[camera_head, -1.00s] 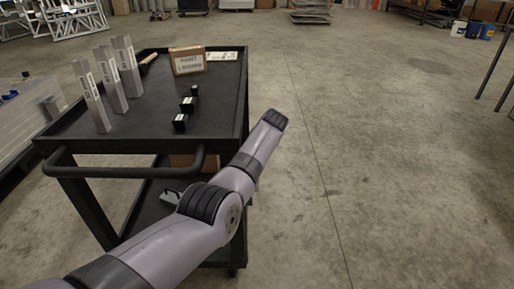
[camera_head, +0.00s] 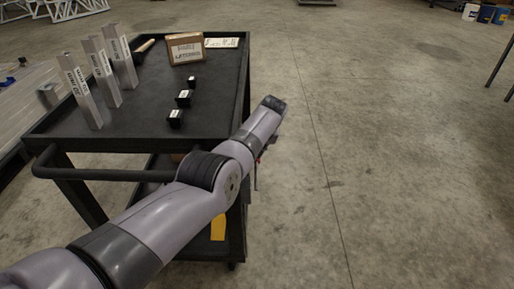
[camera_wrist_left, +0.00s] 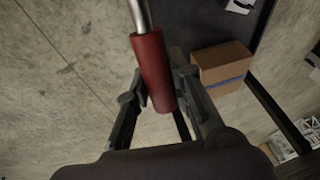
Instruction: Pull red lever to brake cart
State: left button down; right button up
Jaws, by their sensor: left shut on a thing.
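The red lever (camera_wrist_left: 153,70) is a red handle on a metal rod in the left wrist view. My left gripper (camera_wrist_left: 160,100) is shut on its lower end, with a finger at each side. In the head view my left arm reaches over the near right corner of the black cart (camera_head: 130,144) and hides my left gripper. A thin rod with a bit of red, perhaps part of the lever (camera_head: 257,160), shows beside the arm at the cart's right side. My right gripper is not in view.
On the cart top stand several grey metal bars (camera_head: 78,92), a cardboard box (camera_head: 185,49) and small black blocks (camera_head: 184,98). A yellow item (camera_head: 218,228) shows low on the cart. Another cardboard box (camera_wrist_left: 220,65) is in the left wrist view. Floor right of the cart is clear.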

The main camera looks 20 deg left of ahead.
pick_arm(q)
jog(key=shift+f, duration=0.15)
jog(key=c, duration=1.4)
grip_release()
jog(key=shift+d+r, duration=0.2)
jog(key=shift+r, duration=0.35)
jog(key=v, duration=1)
jog(key=shift+s+d+r, duration=0.1)
jog(key=shift+s+r, duration=0.1)
jog(key=shift+r, duration=0.15)
